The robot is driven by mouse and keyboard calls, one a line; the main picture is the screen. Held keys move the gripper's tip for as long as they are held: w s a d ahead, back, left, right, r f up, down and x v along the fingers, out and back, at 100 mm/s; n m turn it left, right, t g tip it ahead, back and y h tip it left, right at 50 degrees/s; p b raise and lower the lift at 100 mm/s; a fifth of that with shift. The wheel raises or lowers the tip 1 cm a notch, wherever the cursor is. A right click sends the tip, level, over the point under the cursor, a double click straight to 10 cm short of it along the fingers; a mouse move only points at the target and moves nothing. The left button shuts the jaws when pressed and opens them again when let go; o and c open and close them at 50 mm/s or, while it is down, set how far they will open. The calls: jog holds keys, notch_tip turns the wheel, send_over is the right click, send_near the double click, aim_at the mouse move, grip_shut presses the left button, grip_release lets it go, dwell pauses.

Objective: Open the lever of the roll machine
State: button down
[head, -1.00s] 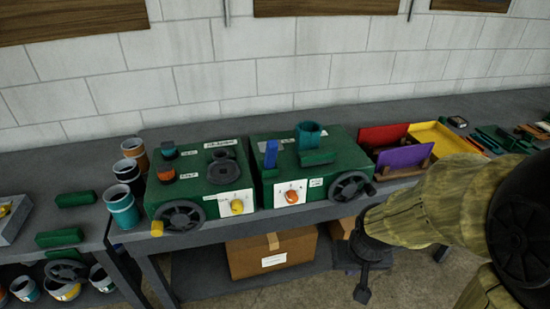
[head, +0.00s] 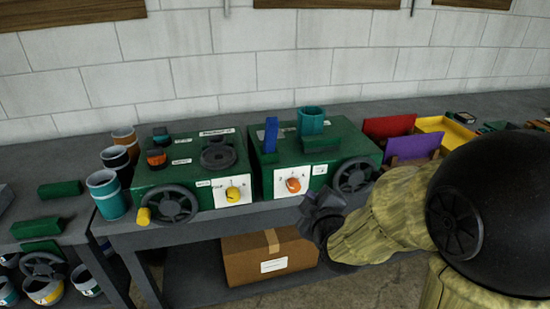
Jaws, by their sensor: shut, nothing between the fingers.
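Two green box machines stand side by side on the grey bench. The left machine (head: 150,188) has a dark handwheel (head: 172,203) with a yellow grip, a yellow dial, coloured knobs and a round dark fitting on top. I cannot read which label names the roll machine. My dark gripper (head: 318,205) is shut and empty, in front of the right machine, below its dial and handwheel.
Striped cups (head: 107,195) stand left of the machines. Purple and red panels and a yellow tray (head: 446,130) lie to the right. A cardboard box (head: 268,258) sits on the shelf below. The wall is close behind the bench.

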jog(key=s+a+r+n+t+y+b, duration=0.1)
jog(key=a+r+n+t+y+b, duration=0.2)
jog(key=n+t+b, duration=0.4)
jog(key=shift+s+a+r+n+t+y, duration=0.25)
jog(key=shift+a+r+n, duration=0.35)
jog(key=shift+a, duration=0.6)
jog(key=shift+w+p, duration=0.1)
jog(key=shift+p, duration=0.2)
jog(key=p, duration=1)
send_near(273, 129)
jog(key=x, duration=0.7)
